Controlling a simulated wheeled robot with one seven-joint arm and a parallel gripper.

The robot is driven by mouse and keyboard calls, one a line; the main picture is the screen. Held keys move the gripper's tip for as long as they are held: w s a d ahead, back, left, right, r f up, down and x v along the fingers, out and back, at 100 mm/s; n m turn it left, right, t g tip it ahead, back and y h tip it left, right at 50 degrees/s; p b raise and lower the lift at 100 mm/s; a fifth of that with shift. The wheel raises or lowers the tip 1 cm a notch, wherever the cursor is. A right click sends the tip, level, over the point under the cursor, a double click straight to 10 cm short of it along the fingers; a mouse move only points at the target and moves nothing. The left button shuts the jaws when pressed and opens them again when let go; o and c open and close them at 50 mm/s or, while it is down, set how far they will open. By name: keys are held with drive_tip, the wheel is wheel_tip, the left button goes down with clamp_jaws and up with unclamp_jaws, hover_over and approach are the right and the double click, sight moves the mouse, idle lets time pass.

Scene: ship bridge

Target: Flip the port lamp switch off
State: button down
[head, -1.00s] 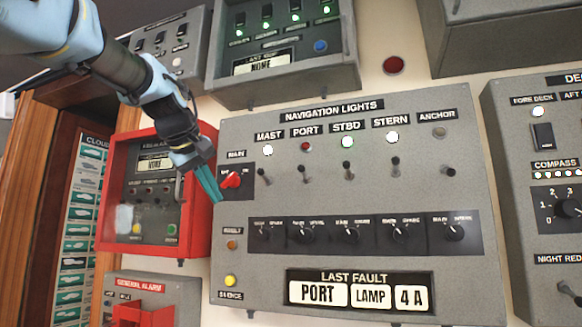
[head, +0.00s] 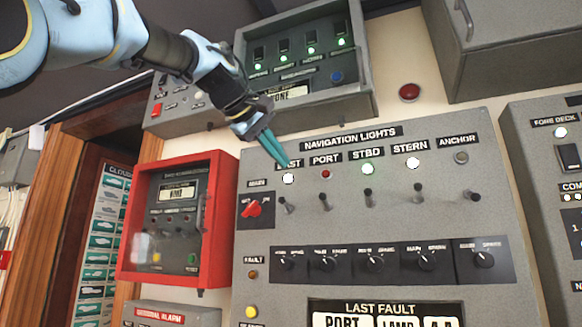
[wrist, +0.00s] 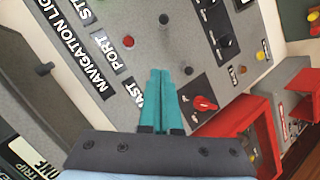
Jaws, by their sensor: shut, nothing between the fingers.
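The navigation lights panel (head: 480,220) is grey, with a row of small dark toggle switches below its lamps. The port switch (head: 325,202) is the second from the left, under the red-lit port lamp (head: 325,174). I cannot clearly tell its lever position. In the wrist view the port switch (wrist: 164,19) is beyond my fingertips, and the port lamp (wrist: 127,42) is to its left. My gripper (head: 283,162) is shut and empty, with teal fingers, over the mast label, up and left of the port switch. I see no contact with a switch.
The mast switch (head: 287,206) and stbd switch (head: 368,197) flank the port switch. A red main knob (head: 256,208) is at the panel's left. A red box (head: 222,215) stands left of the panel, and a grey alarm box (head: 362,70) above it.

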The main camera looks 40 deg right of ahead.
drive_tip(key=p, duration=0.2)
hover_over(325, 202)
drive_tip(key=w+a, duration=0.4)
wheel_tip(325, 202, down, 4)
drive_tip(key=shift+s+a+r, duration=0.1)
drive_tip(key=shift+s+a, duration=0.05)
drive_tip(key=shift+s+d+f, duration=0.15)
drive_tip(key=shift+s+f, duration=0.2)
drive_tip(key=shift+s, duration=0.2)
drive_tip(key=shift+s+d+f, duration=0.15)
drive_tip(key=shift+s+f, duration=0.15)
drive_tip(key=shift+s, duration=0.2)
drive_tip(key=shift+s+d+f, duration=0.2)
drive_tip(key=shift+s+f, duration=0.25)
drive_tip(key=shift+s, duration=0.1)
drive_tip(key=shift+f+b, duration=0.2)
drive_tip(key=shift+b, duration=0.2)
drive_tip(key=shift+h+b, duration=0.3)
drive_tip(key=shift+b, duration=0.35)
